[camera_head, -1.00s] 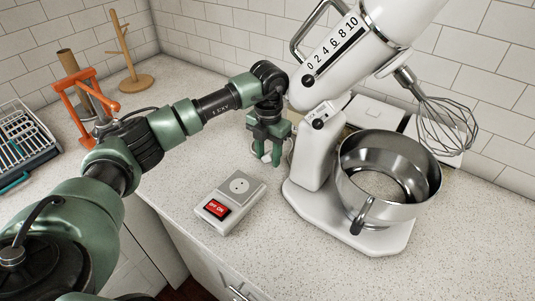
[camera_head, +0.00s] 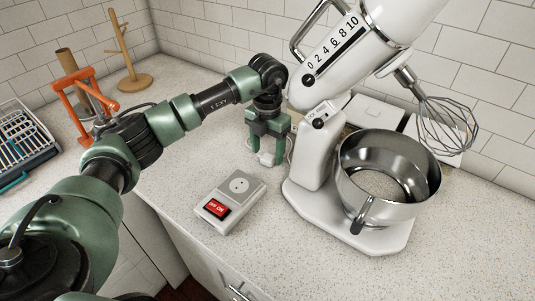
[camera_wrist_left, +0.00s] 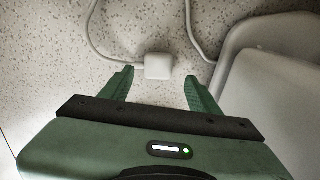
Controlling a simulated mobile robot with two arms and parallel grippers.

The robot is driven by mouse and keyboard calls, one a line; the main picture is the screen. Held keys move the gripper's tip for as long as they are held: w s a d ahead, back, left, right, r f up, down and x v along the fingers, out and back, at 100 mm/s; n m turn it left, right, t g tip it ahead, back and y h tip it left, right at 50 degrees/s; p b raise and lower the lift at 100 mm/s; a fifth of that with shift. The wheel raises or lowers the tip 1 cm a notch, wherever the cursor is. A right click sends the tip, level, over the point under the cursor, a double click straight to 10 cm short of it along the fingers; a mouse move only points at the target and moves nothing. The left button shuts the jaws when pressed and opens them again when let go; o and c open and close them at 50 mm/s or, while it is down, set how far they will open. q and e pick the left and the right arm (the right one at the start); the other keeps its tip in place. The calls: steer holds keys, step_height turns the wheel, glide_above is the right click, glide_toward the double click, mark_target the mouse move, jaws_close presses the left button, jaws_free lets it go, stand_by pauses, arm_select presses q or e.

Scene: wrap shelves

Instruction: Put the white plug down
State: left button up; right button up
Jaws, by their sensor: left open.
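The white plug (camera_wrist_left: 158,66) lies on the speckled counter with its cord beside it. In the head view the plug (camera_head: 265,158) shows just under the fingers of my left gripper (camera_head: 266,150). In the left wrist view my left gripper (camera_wrist_left: 158,82) is open, its two green fingers apart on either side of the plug with gaps to it. Whether the plug's prongs touch anything cannot be seen. My right gripper is not in view.
A socket box (camera_head: 238,186) with a red OFF ON switch stands on the counter in front of the gripper. A white stand mixer (camera_head: 312,160) with a steel bowl (camera_head: 350,185) is close on the right. An orange stand (camera_head: 62,88) and a dish rack (camera_head: 22,150) are at left.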

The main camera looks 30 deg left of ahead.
mark_target(267, 159)
arm_select(q)
step_height(267, 159, up, 6)
steer(key=shift+r+b, duration=0.15)
steer(key=shift+b, duration=0.45)
